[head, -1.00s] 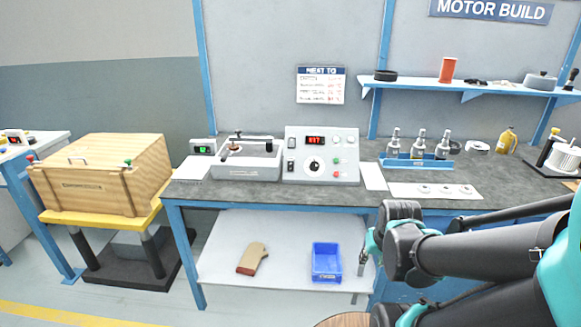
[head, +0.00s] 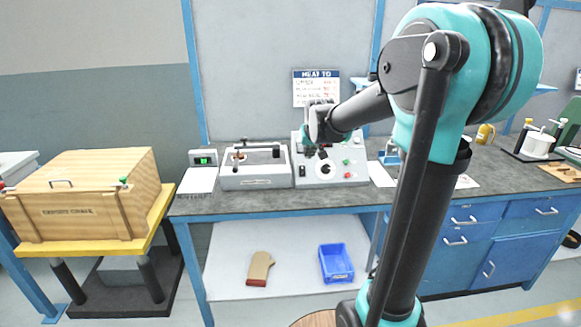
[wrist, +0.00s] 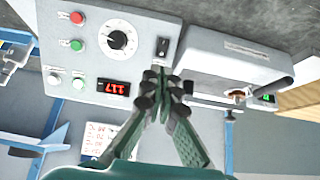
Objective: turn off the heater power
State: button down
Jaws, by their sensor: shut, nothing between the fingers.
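The heater's grey control box (head: 338,174) stands on the bench in the head view, its upper part hidden by my arm. In the wrist view, turned about upside down, the control box (wrist: 90,50) shows a black rocker switch (wrist: 162,46), a dial (wrist: 118,40), a red lit display (wrist: 114,87) and red and green buttons. My gripper (wrist: 155,76) is shut and empty, its tips over the panel between the display and the box's side edge. They cover the panel behind them. Whether they touch it I cannot tell. In the head view my gripper (head: 309,148) is at the box's left part.
A white heater tray unit (head: 255,178) with a dark handle stands right beside the box. A small green-lit meter (head: 203,159) is left of it. White paper sheets lie on the bench. A wooden crate (head: 90,195) stands on a yellow-topped stand at the left.

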jog(key=shift+w+a+r, duration=0.15)
jog(key=shift+w+a, duration=0.1)
send_near(303, 168)
jog(key=x, duration=0.5)
jog(key=shift+s, duration=0.25)
jog(key=shift+x, duration=0.9)
jog(key=shift+w, duration=0.1)
jog(key=shift+w, duration=0.45)
jog(key=shift+s, duration=0.15)
